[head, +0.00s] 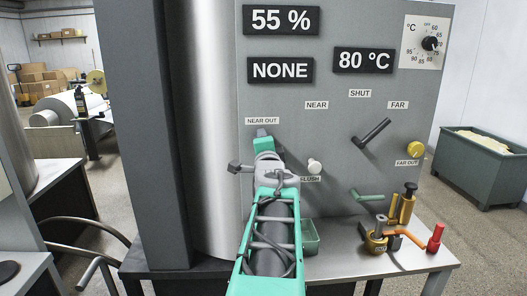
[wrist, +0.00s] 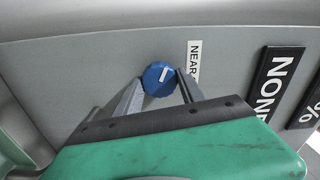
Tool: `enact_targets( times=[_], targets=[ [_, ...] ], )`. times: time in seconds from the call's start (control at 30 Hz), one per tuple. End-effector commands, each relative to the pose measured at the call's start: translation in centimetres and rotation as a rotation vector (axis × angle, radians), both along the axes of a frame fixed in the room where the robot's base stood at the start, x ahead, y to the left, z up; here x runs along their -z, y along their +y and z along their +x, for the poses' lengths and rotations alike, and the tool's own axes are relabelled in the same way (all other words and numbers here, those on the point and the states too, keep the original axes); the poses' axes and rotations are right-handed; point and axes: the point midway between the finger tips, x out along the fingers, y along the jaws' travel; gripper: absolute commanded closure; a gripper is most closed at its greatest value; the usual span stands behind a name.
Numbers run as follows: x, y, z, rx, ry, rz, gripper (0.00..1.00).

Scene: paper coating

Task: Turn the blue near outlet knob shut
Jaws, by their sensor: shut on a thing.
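The blue near outlet knob (wrist: 159,76) shows in the wrist view, round, with a white pointer line on its face. It sits on the grey panel beside the label NEAR OUT (head: 262,121). My gripper (wrist: 160,82) has one finger on each side of the knob and is shut on it. The white line stands tilted a little off the picture's vertical in the wrist view. In the head view my green gripper and arm (head: 263,138) reach up to just below the NEAR OUT label and largely hide the knob.
To the right on the panel are a white FLUSH knob (head: 314,166), a dark lever (head: 371,138) below the SHUT label, a yellow FAR OUT knob (head: 415,149) and a green handle (head: 366,196). Tools and fittings crowd the bench's right side, including a red item (head: 435,238).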

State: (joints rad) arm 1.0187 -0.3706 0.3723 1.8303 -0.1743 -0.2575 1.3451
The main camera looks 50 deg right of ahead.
Motion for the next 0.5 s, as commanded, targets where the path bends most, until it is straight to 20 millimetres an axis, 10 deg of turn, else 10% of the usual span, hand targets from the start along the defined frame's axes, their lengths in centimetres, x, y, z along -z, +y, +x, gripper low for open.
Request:
enact_targets(
  times=[0.5],
  targets=[
    [0.24,0.0,-0.02,0.0,-0.368,0.322,0.94]
  ],
)
